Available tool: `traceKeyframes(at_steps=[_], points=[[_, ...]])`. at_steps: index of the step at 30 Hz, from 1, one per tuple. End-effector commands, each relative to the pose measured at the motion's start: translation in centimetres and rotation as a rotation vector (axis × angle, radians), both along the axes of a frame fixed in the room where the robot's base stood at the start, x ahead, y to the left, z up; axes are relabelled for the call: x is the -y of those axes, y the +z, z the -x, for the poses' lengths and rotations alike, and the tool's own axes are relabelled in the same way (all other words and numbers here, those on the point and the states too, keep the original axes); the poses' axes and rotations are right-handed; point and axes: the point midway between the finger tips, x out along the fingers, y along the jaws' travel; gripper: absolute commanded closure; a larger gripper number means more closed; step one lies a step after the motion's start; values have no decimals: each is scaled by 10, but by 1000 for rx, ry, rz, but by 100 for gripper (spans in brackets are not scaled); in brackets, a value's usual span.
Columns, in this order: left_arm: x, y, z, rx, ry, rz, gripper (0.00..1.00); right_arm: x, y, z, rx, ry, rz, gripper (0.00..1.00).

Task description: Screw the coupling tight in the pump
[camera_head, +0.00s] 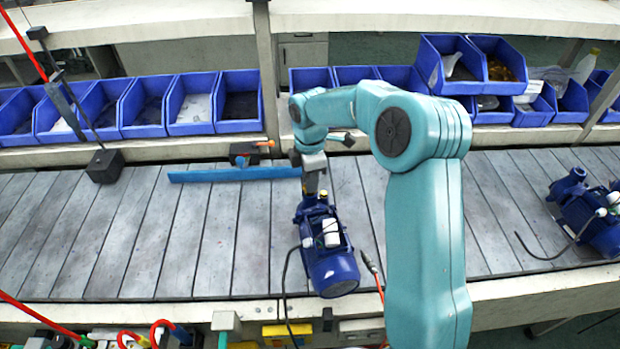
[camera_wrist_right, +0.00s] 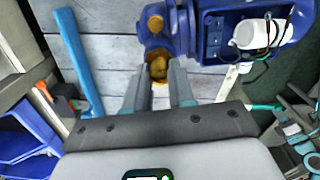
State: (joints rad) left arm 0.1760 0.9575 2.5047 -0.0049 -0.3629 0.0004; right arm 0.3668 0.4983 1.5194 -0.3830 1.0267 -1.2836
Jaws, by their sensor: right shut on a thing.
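The blue pump (camera_head: 330,262) stands on the grey slatted conveyor, below my right gripper (camera_head: 311,184) in the head view. In the wrist view, the pump (camera_wrist_right: 209,45) is at the top, with a white box and a cable on its side. The brass-coloured coupling (camera_wrist_right: 158,66) sits at the pump's port, between the fingertips of my right gripper (camera_wrist_right: 160,88), which is shut on it. How far the coupling is threaded in cannot be seen. My left gripper is not in view.
A blue bar (camera_head: 225,175) lies on the conveyor left of the gripper, near a dark block with an orange part (camera_head: 245,153). Another blue pump (camera_head: 592,220) stands at the far right. Blue bins (camera_head: 140,103) line the back shelf.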

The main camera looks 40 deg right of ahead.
Motion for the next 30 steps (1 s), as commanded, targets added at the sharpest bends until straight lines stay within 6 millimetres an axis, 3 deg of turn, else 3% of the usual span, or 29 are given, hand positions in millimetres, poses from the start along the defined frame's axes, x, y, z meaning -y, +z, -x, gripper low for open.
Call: traceKeyframes(at_steps=[11,18,25,26,27,30], points=[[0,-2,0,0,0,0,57,-1,-2,1,-4,-93,-2,100],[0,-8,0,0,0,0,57,-1,-3,1,-5,-356,-2,100],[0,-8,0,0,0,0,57,-1,-2,1,-6,-379,-2,100],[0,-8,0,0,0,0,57,-1,-2,1,-6,-379,-2,70],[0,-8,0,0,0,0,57,-1,-2,1,-6,-378,-2,57],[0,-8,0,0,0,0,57,0,-2,1,-4,-378,-1,55]])
